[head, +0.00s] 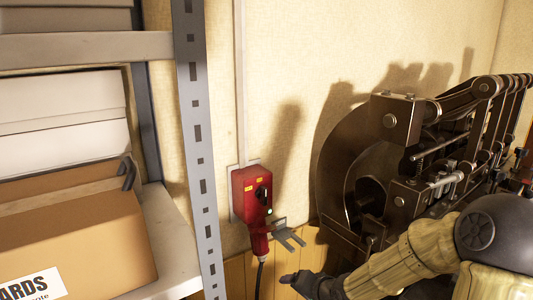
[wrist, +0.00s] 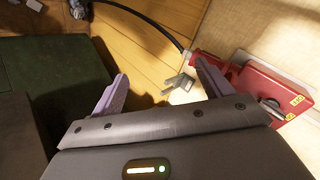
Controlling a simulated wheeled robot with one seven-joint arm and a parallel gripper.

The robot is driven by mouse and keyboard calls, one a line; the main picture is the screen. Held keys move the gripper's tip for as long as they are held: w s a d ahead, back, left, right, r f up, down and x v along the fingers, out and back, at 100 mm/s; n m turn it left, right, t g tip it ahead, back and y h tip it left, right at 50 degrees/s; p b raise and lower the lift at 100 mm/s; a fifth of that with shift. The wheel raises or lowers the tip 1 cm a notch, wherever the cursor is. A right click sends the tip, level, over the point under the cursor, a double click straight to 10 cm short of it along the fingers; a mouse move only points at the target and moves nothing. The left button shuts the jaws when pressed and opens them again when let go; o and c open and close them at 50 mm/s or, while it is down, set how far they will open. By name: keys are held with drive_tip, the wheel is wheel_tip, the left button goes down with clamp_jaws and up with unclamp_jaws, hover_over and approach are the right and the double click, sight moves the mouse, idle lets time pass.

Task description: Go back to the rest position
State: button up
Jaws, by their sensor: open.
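My gripper (wrist: 162,72) is open and empty in the wrist view, its two pale purple fingers apart. In the head view my gripper (head: 298,281) is a dark shape at the bottom, partly cut off by the frame edge, below a red switch box (head: 249,193). The red box is on the wall, with a red plug (head: 259,243) and black cable hanging under it. The box also shows at the right of the wrist view (wrist: 262,88). A grey forked bracket (head: 287,235) sticks out beside the plug; in the wrist view the bracket (wrist: 180,84) appears between the fingers, apart from them.
A dark metal press with a big wheel (head: 338,170) stands at the right, behind my arm. A grey shelf post (head: 198,150) and shelves with boxes (head: 75,245) stand at the left. A dark green block (wrist: 50,85) fills the left of the wrist view.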

drive_tip(key=s+d+n+g+h, duration=0.2)
drive_tip(key=s+d, duration=0.1)
drive_tip(key=s, duration=0.5)
drive_tip(key=s+d+r+n+g+h, duration=0.1)
drive_tip(key=s+d+n+g+h, duration=0.2)
drive_tip(key=s, duration=0.6)
drive_tip(key=shift+s+d+r+n, duration=0.15)
drive_tip(key=shift+r+n, duration=0.15)
